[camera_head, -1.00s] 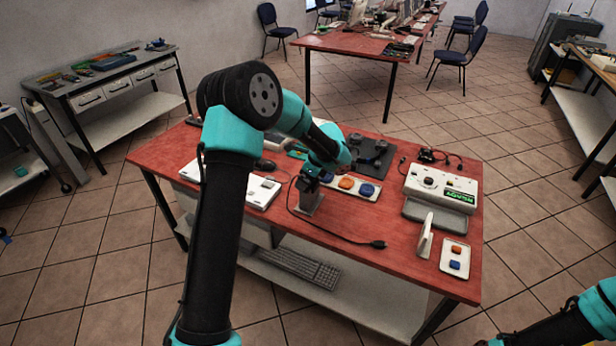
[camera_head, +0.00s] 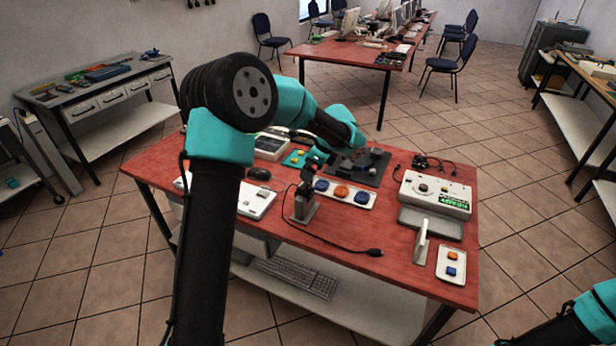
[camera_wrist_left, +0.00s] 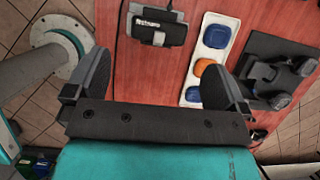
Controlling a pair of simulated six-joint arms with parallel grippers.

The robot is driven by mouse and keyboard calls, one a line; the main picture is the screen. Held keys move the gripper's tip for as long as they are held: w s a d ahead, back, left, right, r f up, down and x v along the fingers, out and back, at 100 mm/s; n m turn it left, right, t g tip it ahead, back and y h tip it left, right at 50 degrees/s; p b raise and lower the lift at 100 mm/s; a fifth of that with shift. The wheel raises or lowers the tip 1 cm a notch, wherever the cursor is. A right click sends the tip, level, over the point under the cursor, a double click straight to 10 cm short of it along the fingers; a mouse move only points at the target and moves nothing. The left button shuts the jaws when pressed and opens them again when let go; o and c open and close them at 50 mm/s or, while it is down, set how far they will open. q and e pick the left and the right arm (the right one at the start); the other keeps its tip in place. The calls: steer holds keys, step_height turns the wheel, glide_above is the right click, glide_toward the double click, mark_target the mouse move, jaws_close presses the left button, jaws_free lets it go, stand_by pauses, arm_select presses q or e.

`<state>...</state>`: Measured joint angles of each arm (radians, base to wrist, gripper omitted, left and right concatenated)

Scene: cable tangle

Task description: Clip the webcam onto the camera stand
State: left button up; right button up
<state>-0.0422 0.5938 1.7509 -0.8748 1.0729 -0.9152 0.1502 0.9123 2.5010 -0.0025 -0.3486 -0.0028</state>
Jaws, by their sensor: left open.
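The grey camera stand (camera_head: 305,205) stands upright near the middle of the red table. The dark webcam (camera_head: 307,180) sits at its top, with a black cable running from there to a plug (camera_head: 375,252). In the left wrist view the webcam (camera_wrist_left: 160,28) shows from above, dark with white lettering, over a pale part of the stand. I cannot tell how firmly it is seated. My left gripper (camera_head: 316,158) is just above and behind the webcam. Its fingers are wide apart and empty in the left wrist view (camera_wrist_left: 158,65). My right gripper is out of the picture.
A white panel with blue and orange buttons (camera_head: 345,194) lies just right of the stand. A black plate with parts (camera_head: 358,167) is behind it. A white READY box (camera_head: 436,192), an upright white piece (camera_head: 421,243) and a small button panel (camera_head: 451,264) are at the right.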

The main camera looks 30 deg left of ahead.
arm_select(q)
steer(key=v, duration=0.7)
steer(key=shift+r, duration=0.2)
